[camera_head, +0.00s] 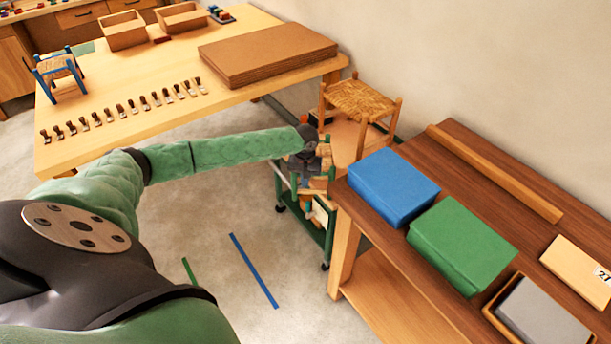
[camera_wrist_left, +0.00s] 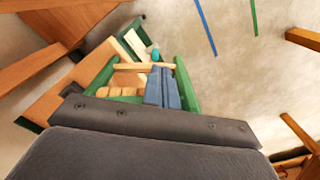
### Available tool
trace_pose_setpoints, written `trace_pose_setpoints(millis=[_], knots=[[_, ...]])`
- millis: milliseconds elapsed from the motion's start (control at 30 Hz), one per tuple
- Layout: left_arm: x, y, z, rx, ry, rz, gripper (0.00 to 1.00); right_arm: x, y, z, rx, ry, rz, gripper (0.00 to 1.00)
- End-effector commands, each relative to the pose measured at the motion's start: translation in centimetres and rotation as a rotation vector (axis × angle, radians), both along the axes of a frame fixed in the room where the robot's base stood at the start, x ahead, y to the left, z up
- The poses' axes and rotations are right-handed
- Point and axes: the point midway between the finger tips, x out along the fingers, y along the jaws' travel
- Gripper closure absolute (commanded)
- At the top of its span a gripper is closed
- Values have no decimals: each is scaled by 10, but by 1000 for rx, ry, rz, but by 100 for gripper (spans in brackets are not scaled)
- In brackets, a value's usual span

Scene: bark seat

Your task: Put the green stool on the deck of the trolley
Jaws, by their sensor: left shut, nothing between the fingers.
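The green stool (camera_wrist_left: 187,90), with green posts, pale wooden rails and a woven seat, is right below my left gripper (camera_wrist_left: 161,88) in the wrist view. The fingers are shut and empty, over the stool's seat and between its green posts. In the head view my left gripper (camera_head: 308,168) and wrist hide most of the stool. The green-framed trolley (camera_head: 325,240) has a wooden deck (camera_head: 343,140), seen also in the wrist view (camera_wrist_left: 62,100). The stool appears to be over the deck; its feet are hidden, so I cannot tell whether it rests there. My right gripper is not in view.
A natural-wood stool (camera_head: 360,98) with a woven seat stands at the trolley's far end. The dark workbench (camera_head: 480,185) at right holds a blue box (camera_head: 393,186) and a green box (camera_head: 462,243). The long table (camera_head: 150,90) holds a blue stool (camera_head: 58,70). Floor in front is clear.

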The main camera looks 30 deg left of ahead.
Motion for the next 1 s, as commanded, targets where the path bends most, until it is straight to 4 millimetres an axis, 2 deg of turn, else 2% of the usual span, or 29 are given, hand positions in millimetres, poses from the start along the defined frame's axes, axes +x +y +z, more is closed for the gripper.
trace_pose_setpoints(millis=[233,633,767,1000], knots=[[10,5,1,1,-1,1,100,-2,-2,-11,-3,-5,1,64],[16,6,1,-1,-1,1,100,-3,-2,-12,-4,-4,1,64],[37,14,1,-1,-3,4,100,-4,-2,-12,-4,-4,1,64],[88,35,-1,-2,-3,5,100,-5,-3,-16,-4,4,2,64]])
